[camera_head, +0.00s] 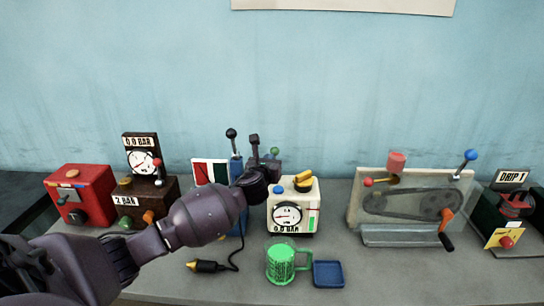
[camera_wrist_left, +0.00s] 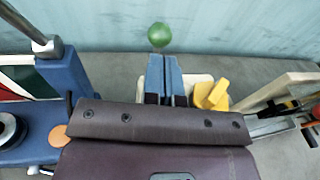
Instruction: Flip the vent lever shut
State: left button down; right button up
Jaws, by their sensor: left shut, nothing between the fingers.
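My left gripper (camera_head: 264,168) is shut and empty, above and behind the cream gauge box (camera_head: 309,212). In the left wrist view its blue fingers (camera_wrist_left: 163,80) lie together. A green knob (camera_head: 275,151) shows just right of the gripper; in the left wrist view this knob (camera_wrist_left: 160,35) is just past the fingertips. Whether they touch is unclear, and its stem is hidden. A yellow lever (camera_head: 303,180) sits on top of the cream box; it also shows in the left wrist view (camera_wrist_left: 212,95). No label tells which lever is the vent.
A blue stand (camera_head: 237,170) with a black-knobbed lever (camera_head: 231,133) is left of the gripper. A green mug (camera_head: 281,264) and blue tray (camera_head: 328,274) are in front. A belt machine (camera_head: 415,205) is at right, a red box (camera_head: 80,190) at left.

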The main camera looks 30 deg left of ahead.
pick_arm(q)
jog(key=shift+x, duration=1.7)
pick_arm(e)
jog(key=shift+s, duration=0.1)
